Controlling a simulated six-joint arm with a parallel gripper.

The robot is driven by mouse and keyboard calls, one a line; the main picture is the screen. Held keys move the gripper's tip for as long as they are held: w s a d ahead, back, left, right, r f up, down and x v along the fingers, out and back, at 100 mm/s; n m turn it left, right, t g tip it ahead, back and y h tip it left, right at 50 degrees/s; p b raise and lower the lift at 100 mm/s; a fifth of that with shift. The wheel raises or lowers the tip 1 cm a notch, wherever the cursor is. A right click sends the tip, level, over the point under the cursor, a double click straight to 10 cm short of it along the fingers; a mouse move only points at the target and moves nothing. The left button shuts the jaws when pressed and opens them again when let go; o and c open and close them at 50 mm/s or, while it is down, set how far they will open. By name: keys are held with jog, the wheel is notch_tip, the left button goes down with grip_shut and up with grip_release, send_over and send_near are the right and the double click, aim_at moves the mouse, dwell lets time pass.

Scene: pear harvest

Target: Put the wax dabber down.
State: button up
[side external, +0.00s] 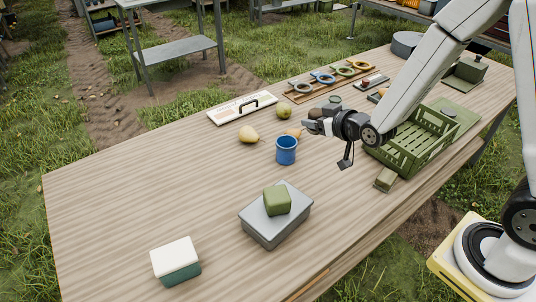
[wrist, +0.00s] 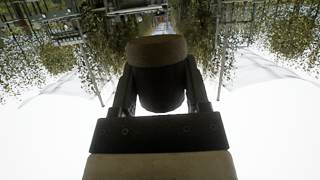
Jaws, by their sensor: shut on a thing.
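My gripper (side external: 312,127) is over the middle of the table, just behind and to the right of the blue cup. In the wrist view my gripper (wrist: 160,88) is shut on the wax dabber (wrist: 160,50), a dark, rounded piece with a brownish upper band, held between the two fingers.
A blue cup (side external: 286,150), a yellow pear (side external: 248,134) and a greenish pear (side external: 284,112) stand near the gripper. A green crate (side external: 412,150) is at right. A grey box (side external: 272,226) bears a green block (side external: 277,201).

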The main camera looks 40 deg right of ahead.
jog(key=shift+v, duration=0.85)
jog(key=shift+s+d+f, duration=0.1)
jog(key=shift+d+f, duration=0.25)
jog(key=shift+f, duration=0.05)
jog(key=s+d+f+n+y, duration=0.3)
jog(key=s+d+f+y, duration=0.1)
jog(key=s+f, duration=0.7)
notch_tip(320, 180, down, 2)
jog(key=shift+d+f+g, duration=0.2)
jog(key=shift+d+g, duration=0.1)
jog(key=shift+d, duration=0.35)
jog(key=shift+s, duration=0.1)
jog(key=shift+f, duration=2.95)
